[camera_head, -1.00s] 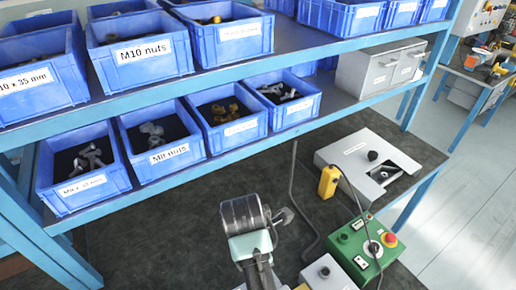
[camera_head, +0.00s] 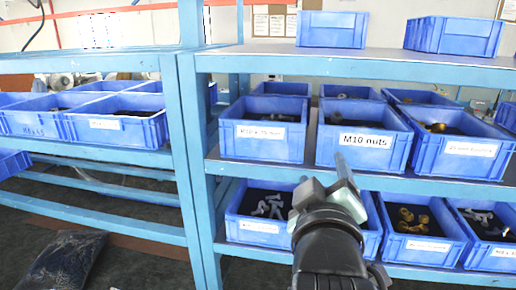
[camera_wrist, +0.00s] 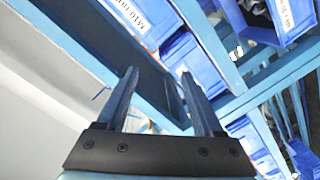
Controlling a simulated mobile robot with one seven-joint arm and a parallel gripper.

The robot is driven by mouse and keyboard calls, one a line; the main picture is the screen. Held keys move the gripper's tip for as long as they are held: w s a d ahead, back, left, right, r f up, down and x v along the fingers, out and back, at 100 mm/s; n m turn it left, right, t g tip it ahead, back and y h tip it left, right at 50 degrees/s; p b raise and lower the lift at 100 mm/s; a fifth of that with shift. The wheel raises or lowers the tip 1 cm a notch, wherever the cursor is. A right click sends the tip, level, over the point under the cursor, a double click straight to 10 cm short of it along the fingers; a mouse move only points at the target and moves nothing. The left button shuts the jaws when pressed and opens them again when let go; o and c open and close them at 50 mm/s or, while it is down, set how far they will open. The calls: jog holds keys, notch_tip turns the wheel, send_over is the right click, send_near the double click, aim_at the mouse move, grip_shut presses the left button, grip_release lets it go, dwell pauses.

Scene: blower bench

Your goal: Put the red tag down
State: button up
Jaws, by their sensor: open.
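No red tag shows in either view. My gripper (camera_head: 326,178) is in front of the blue shelf rack in the head view, its fingers pointing up and away. In the wrist view my gripper (camera_wrist: 158,76) has its two dark fingers spread apart, with nothing between them. The bin labelled "M10 nuts" (camera_head: 365,141) is just above and behind my gripper in the head view. My arm hides part of the lower bin behind it.
The rack's middle shelf (camera_head: 300,172) holds labelled blue bins, with more bins of metal parts below. A second rack with blue bins (camera_head: 112,127) stands at the left. A dark crumpled bag (camera_head: 70,258) lies low at the left. Rack uprights (camera_head: 190,150) are close.

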jog(key=s+a+r+m+t+y, duration=0.1)
jog(key=s+a+r+m+t, duration=0.1)
jog(key=r, duration=0.5)
jog(key=s+a+r+m+t+y, duration=0.1)
jog(key=s+a+r+m+t, duration=0.1)
jog(key=s+a+r+t, duration=0.3)
jog(key=s+a+r+m+t+y, duration=0.1)
jog(key=s+a+r+m+t, duration=0.1)
jog(key=s+r, duration=0.5)
notch_tip(320, 180, up, 4)
jog(key=shift+s+a+r+t, duration=0.15)
jog(key=shift+s+a+t, duration=0.05)
jog(key=shift+a+t, duration=0.65)
notch_tip(320, 180, down, 8)
jog(key=b, duration=0.8)
jog(key=shift+f+y, duration=0.2)
jog(key=shift+y, duration=0.2)
jog(key=shift+a, duration=0.1)
